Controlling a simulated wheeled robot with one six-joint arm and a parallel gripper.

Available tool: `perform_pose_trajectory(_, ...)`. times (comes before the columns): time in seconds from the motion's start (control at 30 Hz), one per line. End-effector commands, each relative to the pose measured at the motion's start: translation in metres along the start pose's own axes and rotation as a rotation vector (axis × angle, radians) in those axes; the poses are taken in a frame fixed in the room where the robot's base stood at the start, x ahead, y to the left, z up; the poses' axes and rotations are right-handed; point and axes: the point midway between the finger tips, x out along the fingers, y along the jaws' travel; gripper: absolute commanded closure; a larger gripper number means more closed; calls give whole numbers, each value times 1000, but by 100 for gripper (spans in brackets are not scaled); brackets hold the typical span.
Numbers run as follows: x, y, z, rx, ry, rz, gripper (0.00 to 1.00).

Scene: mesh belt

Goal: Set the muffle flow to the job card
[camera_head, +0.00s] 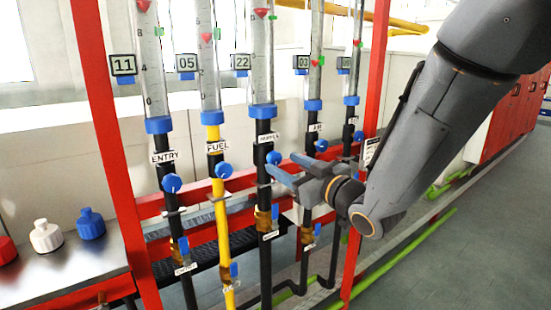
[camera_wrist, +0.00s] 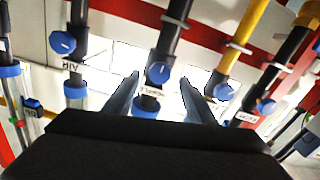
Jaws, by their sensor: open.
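The third flow tube (camera_head: 262,60) has a black pipe, a tag reading 22 and a small label (camera_head: 267,139) that seems to read MUFFLE. Its red float (camera_head: 262,13) is near the picture's top, with a green marker (camera_head: 272,17) beside it. Its blue knob (camera_head: 274,158) is just below the label. My gripper (camera_head: 281,164) is open and empty, its fingertips close to this knob. In the wrist view the knob (camera_wrist: 158,72) shows between the two fingers (camera_wrist: 160,82); contact cannot be told. A white card (camera_head: 371,150) hangs on the right red post, unreadable.
Neighbouring tubes have similar blue knobs: ENTRY (camera_head: 171,183), FUEL (camera_head: 222,170) on a yellow pipe, and others right. Brass valves with blue handles (camera_head: 184,246) sit lower. A bench (camera_head: 70,270) with coloured caps is left. Open floor (camera_head: 470,250) is right.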

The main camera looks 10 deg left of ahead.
Motion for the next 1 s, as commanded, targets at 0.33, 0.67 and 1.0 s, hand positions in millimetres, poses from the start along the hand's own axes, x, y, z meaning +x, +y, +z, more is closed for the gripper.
perform_pose_trajectory(0.33,45,0,0,1,-2,1,50)
perform_pose_trajectory(0.67,50,1,0,1,-2,2,50)
perform_pose_trajectory(1.0,50,0,0,1,-2,2,91)
